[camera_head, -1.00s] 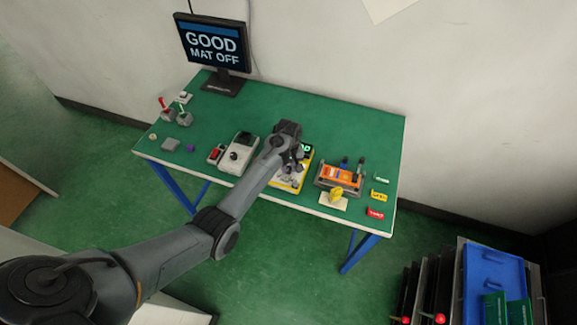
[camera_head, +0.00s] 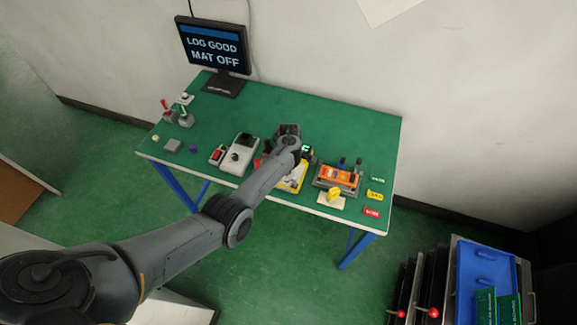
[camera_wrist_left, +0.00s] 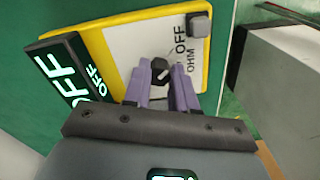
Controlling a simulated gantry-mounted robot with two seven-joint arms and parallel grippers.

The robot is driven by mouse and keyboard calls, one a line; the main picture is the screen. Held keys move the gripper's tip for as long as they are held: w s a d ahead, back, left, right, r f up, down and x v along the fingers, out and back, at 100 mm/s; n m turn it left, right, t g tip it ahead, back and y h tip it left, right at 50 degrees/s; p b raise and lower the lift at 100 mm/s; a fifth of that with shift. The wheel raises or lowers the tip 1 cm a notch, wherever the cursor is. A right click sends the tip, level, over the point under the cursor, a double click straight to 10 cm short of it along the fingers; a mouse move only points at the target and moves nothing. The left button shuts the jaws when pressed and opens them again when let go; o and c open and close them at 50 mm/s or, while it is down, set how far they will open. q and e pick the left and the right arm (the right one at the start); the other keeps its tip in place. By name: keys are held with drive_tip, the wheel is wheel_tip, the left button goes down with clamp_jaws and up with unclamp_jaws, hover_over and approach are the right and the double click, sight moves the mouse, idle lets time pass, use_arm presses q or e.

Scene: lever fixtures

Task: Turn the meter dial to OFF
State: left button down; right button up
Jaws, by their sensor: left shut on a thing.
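The meter (camera_head: 296,184) has a yellow body and stands near the front edge of the green table, partly hidden by my left arm in the head view. In the left wrist view the meter (camera_wrist_left: 206,52) shows a white face with OFF and OHM labels. In the head view the fingertips are hidden behind the wrist. My right gripper is not in view.
A grey device (camera_head: 238,154) stands left of the meter. An orange unit (camera_head: 338,177) and a yellow piece on a pale base (camera_head: 333,195) stand to the right. Small labelled blocks (camera_head: 375,195) line the right edge. The monitor (camera_head: 213,47) reads LOG GOOD, MAT OFF.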

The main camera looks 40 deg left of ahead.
use_arm(q)
drive_tip(key=shift+n, duration=0.6)
drive_tip(key=c, duration=0.9)
unclamp_jaws()
drive_tip(key=shift+r, duration=0.4)
drive_tip(key=shift+r+p, duration=1.45)
drive_tip(key=shift+r, duration=3.55)
